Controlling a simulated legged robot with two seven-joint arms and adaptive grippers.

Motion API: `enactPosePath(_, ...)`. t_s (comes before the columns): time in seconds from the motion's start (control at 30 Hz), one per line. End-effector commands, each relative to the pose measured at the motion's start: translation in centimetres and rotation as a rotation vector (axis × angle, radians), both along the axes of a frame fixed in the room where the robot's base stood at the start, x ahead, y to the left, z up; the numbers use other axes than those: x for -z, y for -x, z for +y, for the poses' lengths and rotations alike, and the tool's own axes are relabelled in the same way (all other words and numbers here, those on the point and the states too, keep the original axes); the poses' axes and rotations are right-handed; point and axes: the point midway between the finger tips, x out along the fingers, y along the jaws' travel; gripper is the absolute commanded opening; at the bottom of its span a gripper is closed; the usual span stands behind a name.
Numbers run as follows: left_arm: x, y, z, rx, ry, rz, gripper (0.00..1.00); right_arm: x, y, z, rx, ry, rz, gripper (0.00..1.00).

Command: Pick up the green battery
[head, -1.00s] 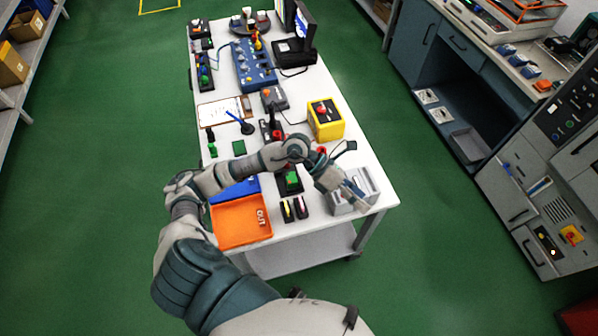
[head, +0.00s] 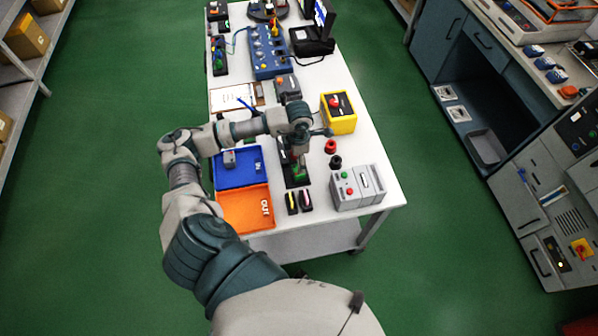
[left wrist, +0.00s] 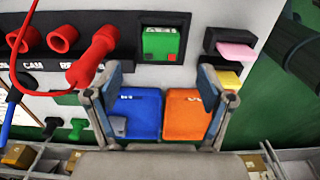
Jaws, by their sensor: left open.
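The green battery (left wrist: 160,43) sits in a black holder (left wrist: 163,18) in the left wrist view, its front face showing. In the head view the battery (head: 299,172) shows partly below my gripper, in the black holder near the table's front. My left gripper (left wrist: 163,82) is open and empty, with its two fingers wide apart. The battery lies above the gap between the fingertips in the wrist picture, with no visible contact. In the head view my left gripper (head: 299,160) is over the holder and hides part of it. My right gripper is not in view.
A blue tray (head: 254,180) with a small grey item and an orange tray (head: 236,212) lie left of the holder. A grey box (head: 352,197) stands to the right. Red plugs (left wrist: 65,38) with a red cable are beside the battery in the wrist view.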

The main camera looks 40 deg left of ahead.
Motion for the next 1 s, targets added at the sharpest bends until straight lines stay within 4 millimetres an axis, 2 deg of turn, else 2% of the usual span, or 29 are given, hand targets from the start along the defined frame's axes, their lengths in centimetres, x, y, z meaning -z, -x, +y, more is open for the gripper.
enactPosePath(0.23, 2.1, 0.1, 0.0, -0.001, 0.002, 0.002, 0.81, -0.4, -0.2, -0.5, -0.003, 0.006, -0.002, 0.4)
enactPosePath(0.5, 5.9, 0.1, -0.2, -0.001, 0.001, 0.0, 0.81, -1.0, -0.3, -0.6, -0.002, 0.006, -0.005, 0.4)
enactPosePath(0.77, 6.4, 0.1, -0.3, 0.0, 0.001, -0.001, 0.81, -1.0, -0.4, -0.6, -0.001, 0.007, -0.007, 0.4)
enactPosePath(0.87, 6.4, 0.1, -0.2, 0.0, 0.001, -0.001, 0.59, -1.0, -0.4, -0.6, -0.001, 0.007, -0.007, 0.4)
enactPosePath(1.0, 6.4, 0.1, -0.1, -0.001, 0.001, 0.0, 0.24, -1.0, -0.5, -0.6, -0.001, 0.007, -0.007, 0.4)
